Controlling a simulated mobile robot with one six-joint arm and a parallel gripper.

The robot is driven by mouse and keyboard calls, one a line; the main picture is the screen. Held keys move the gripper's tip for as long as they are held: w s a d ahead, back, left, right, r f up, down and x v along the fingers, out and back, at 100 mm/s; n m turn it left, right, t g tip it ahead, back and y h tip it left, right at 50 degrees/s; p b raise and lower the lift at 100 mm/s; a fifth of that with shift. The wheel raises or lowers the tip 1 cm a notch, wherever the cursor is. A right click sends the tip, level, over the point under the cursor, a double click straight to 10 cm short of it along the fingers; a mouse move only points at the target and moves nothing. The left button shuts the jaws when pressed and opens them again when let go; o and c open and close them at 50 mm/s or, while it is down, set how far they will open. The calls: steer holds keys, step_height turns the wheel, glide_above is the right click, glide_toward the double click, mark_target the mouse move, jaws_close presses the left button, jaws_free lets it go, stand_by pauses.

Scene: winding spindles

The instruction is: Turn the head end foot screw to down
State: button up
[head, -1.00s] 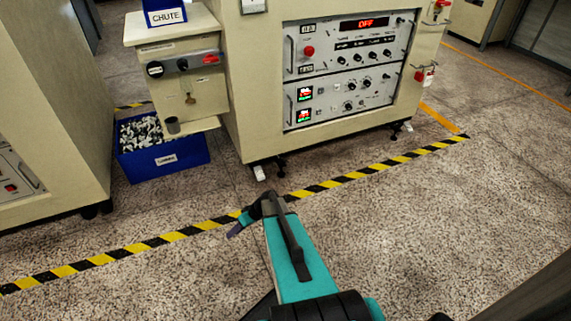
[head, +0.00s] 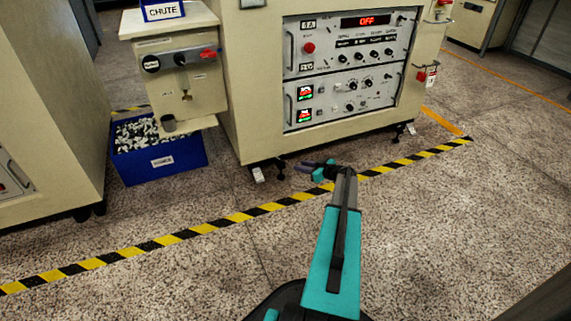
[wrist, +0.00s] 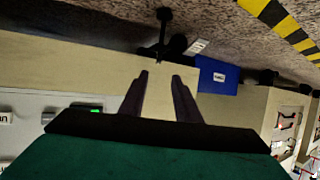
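A dark foot screw (head: 281,166) stands on the floor under the near left corner of the cream machine. A white tag (head: 258,174) with unreadable writing is beside it. In the upside-down wrist view, the dark foot screw (wrist: 163,22) lies beyond my fingertips, with the tag (wrist: 197,46) to its right. My gripper (head: 302,166) is low in front of the machine, a little right of that screw, fingers pointing left. In the wrist view my gripper (wrist: 160,76) has its two fingers apart with nothing between them. Another foot (head: 400,130) shows under the right corner.
The cream machine (head: 232,100) has a panel reading OFF. A blue bin (head: 160,165) of small parts sits under the chute unit (head: 190,88) at left. A yellow-black floor stripe (head: 180,232) runs in front. The floor at right is clear.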

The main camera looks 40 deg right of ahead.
mark_target(284, 162)
steer(key=shift+d, duration=0.15)
steer(key=shift+b+x, duration=2.35)
steer(key=shift+x, duration=4.5)
steer(key=shift+r, duration=0.1)
